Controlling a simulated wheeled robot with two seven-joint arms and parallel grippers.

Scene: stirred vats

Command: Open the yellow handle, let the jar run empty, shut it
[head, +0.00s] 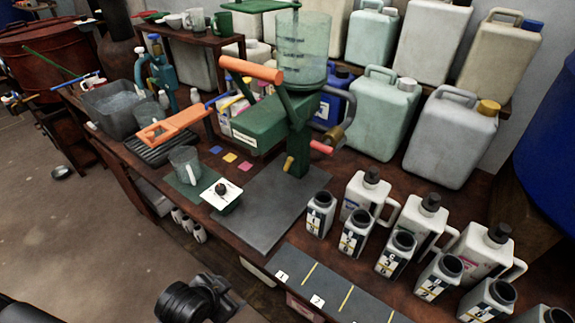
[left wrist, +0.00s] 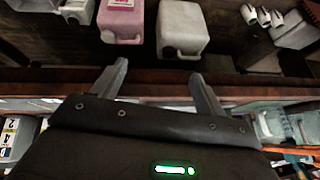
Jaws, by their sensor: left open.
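A clear greenish jar (head: 303,50) with dark level marks stands on top of a green dispenser (head: 270,125); its liquid level is hard to tell. A small yellow handle (head: 289,164) sits low on the dispenser's post. I cannot tell the handle's setting. A clear mug (head: 185,164) stands on a green mat at the left. My left gripper (head: 222,287) is low at the front, well away from the handle. In the left wrist view its fingers (left wrist: 160,78) are apart with nothing between them. My right gripper is out of view.
Several numbered bottles (head: 355,232) crowd the right front. Large canisters (head: 452,137) stand behind. A pink canister (left wrist: 120,18) is below the table edge.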

